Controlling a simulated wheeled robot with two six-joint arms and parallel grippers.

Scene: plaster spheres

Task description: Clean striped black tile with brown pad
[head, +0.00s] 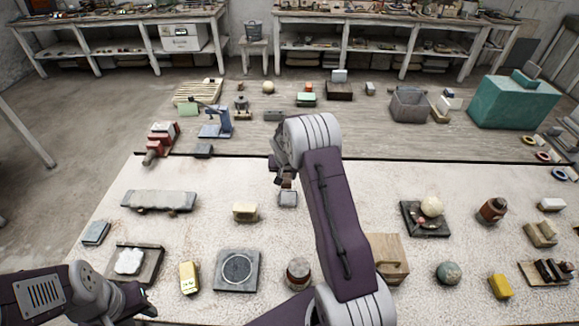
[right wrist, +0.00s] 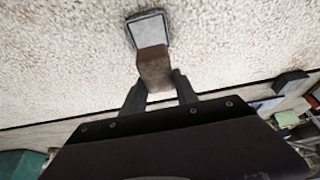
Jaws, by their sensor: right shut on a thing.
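My right gripper (right wrist: 158,88) is shut on a brown block-like pad (right wrist: 155,70). In the head view the pad (head: 284,183) shows small below the wrist. Just beyond its end lies a small square tile (right wrist: 149,29) with a pale grey face and dark rim, which also shows in the head view (head: 288,199). The pad overlaps the tile's near edge in the wrist view; I cannot tell whether they touch. No stripes can be made out on the tile. My left gripper (head: 142,296) is low at the left, its fingers too small to read.
A cream block (head: 245,211) lies left of the tile, and a long grey slab (head: 158,200) further left. A square grey plate (head: 237,270) and a round jar (head: 298,272) stand nearer. A wooden box (head: 388,257) is partly behind my right arm. Bare table surrounds the tile.

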